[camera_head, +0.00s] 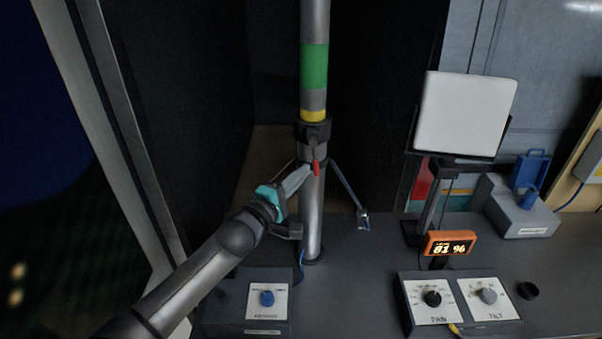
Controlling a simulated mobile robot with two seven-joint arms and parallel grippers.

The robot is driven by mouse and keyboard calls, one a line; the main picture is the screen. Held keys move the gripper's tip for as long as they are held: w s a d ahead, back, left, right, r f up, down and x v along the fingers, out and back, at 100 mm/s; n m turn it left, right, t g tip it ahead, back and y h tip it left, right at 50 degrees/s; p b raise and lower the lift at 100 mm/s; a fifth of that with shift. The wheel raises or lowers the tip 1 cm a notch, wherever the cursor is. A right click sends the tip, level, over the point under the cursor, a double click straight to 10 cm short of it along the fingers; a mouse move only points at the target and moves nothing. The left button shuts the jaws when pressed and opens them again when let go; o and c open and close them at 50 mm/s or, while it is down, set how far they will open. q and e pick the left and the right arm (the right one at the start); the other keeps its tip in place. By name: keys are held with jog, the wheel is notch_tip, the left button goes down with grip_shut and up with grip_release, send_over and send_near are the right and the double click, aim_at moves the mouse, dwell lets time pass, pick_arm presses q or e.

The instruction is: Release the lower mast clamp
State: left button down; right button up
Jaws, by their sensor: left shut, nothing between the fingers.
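The mast (313,218) is a grey upright tube with a green band and a yellow ring. A dark clamp collar (313,133) sits around it just below the yellow ring. A small red lever (317,168) hangs at the front of the mast under the collar. My left gripper (304,172) is shut with nothing between its fingers. Its tips are right beside the red lever; I cannot tell whether they touch it. My right gripper is not in view.
A box with a blue knob (267,298) stands in front of the mast. A thin strut (347,187) runs from the mast to the bench.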

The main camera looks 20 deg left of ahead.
pick_arm(q)
jog(key=shift+d+f, duration=0.1)
dwell(0.4)
jog(key=shift+d+n+t+b, duration=0.15)
jog(key=shift+n+t+b, duration=0.15)
jog(key=shift+n+b, duration=0.15)
jog(key=shift+w+d+f, duration=0.1)
jog(key=shift+d, duration=0.05)
jog(key=shift+w+d+f+n+t+b, duration=0.15)
jog(key=shift+d+n+t+b, duration=0.3)
jog(key=shift+n+b, duration=0.5)
jog(key=w+d+r+n+t+y+b, duration=0.1)
jog(key=d+n+t+y+b, duration=0.1)
jog(key=n+b, duration=0.5)
jog(key=w+d+r+n+t+y+b, duration=0.1)
jog(key=d+r+n+t+y+b, duration=0.1)
jog(key=n+y+b, duration=0.4)
jog(key=shift+d+r+n+t+y+b, duration=0.25)
jog(key=shift+d+n+t+y+b, duration=0.25)
jog(key=shift+d+n, duration=0.95)
